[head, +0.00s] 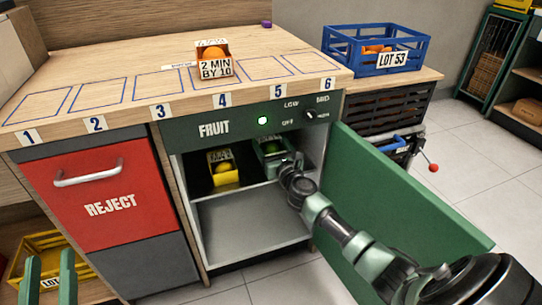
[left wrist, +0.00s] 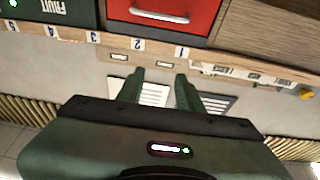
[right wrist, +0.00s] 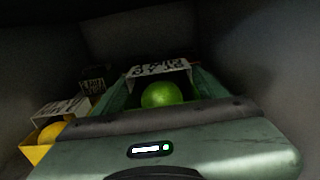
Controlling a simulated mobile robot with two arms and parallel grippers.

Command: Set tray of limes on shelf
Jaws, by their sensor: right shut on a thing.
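The tray of limes (head: 262,158) is a small green tray with a white label, on the upper level inside the open FRUIT cabinet (head: 250,225). A round green lime (right wrist: 162,96) and the label (right wrist: 160,72) show in the right wrist view. My right gripper (head: 283,162) reaches into the cabinet and is shut on this tray; its grip is partly hidden by the arm and the dark. Whether the tray touches the shelf (head: 240,193) cannot be told. My left gripper (head: 48,278) is open and empty, low in front of the counter; its spread fingers show in the left wrist view (left wrist: 158,92).
A yellow tray with a yellow fruit (head: 223,180) stands left of the lime tray. The green door (head: 400,195) is open to the right, beside my right arm. An orange tray (head: 213,68) stands on the counter. A blue crate (head: 350,65) stands right.

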